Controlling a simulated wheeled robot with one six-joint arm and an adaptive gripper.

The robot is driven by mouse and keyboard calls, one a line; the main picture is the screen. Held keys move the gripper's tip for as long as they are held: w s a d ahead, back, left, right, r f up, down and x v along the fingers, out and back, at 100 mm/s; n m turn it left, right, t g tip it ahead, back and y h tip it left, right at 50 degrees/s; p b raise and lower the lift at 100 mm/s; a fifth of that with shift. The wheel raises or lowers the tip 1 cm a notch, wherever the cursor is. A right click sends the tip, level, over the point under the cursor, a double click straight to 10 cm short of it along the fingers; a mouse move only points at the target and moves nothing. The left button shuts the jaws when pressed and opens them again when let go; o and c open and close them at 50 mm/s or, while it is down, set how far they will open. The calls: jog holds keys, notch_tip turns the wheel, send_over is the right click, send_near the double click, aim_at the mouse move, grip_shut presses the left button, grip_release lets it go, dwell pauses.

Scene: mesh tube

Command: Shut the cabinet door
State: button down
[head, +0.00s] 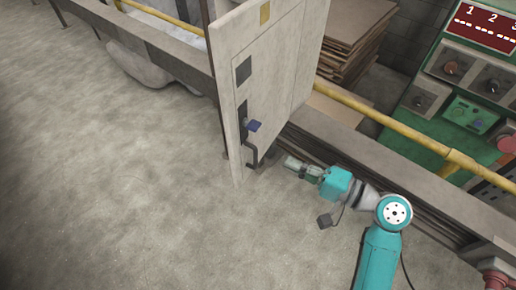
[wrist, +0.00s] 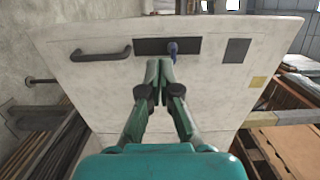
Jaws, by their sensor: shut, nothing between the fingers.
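The cabinet door (head: 275,75) is a tall cream panel standing upright in the middle of the head view, its narrow edge towards the camera. A dark bar handle (head: 253,157) and a blue key or latch (head: 254,126) sit on its right-hand face. The door also fills the wrist view (wrist: 220,75), with the handle (wrist: 100,54) at left and the blue part (wrist: 172,50) just beyond my fingertips. My gripper (head: 290,163) is shut and empty, pointing at this face, right of the handle. Contact with the door cannot be told. The cabinet's inside is hidden.
A yellow rail (head: 380,117) and a dark low beam (head: 340,155) run behind my arm. A green control panel (head: 465,100) stands at right. Stacked brown boards (head: 350,40) lie behind the door. The concrete floor (head: 100,180) at left is clear.

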aim_at(234, 138)
jog(key=x, duration=1.4)
jog(key=shift+d, duration=0.1)
